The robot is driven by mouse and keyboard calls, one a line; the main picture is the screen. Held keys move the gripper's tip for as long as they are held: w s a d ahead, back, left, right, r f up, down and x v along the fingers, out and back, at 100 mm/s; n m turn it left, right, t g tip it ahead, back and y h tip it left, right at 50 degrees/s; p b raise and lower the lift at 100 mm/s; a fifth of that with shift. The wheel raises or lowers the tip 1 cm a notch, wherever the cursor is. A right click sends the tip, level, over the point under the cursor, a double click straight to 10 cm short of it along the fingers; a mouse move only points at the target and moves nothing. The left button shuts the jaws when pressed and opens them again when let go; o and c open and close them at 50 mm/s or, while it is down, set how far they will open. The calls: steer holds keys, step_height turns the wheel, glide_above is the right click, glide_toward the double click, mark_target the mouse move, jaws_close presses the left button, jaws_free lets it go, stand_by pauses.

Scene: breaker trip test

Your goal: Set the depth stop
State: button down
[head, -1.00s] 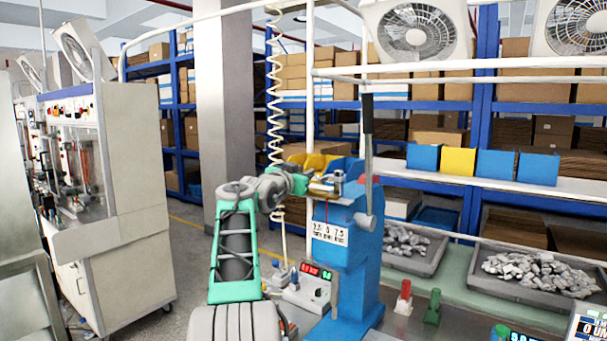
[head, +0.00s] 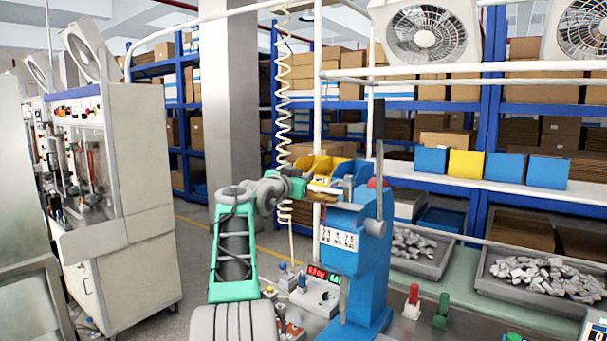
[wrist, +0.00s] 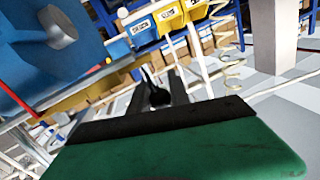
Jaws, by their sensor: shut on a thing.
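The blue press (head: 352,262) stands on the bench, with a white scale label (head: 339,237) on its front and a tall dark-handled lever (head: 379,150) at its right. A brass-coloured bar (wrist: 85,93) runs beside the blue press head (wrist: 50,45) in the wrist view. My gripper (head: 318,190) is at the upper left of the press. In the wrist view its two dark fingers (wrist: 158,95) close around a small dark rounded knob (wrist: 159,98). I cannot tell from these frames how the knob joins the press.
A control box with a red and green display (head: 318,284) stands left of the press foot. Red (head: 412,302) and green (head: 441,311) posts stand to its right. Trays of metal parts (head: 548,280) lie further right. A coiled cord (head: 283,100) hangs behind my gripper.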

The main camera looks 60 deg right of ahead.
steer(key=shift+r, duration=0.1)
steer(key=c, duration=1.3)
jaws_free()
steer(key=shift+w, duration=0.3)
steer(key=shift+o, duration=0.5)
steer(key=shift+s, duration=0.1)
steer(key=a+b, duration=0.4)
steer(key=a, duration=0.3)
steer(key=shift+s+a, duration=0.15)
steer(key=shift+a, duration=0.25)
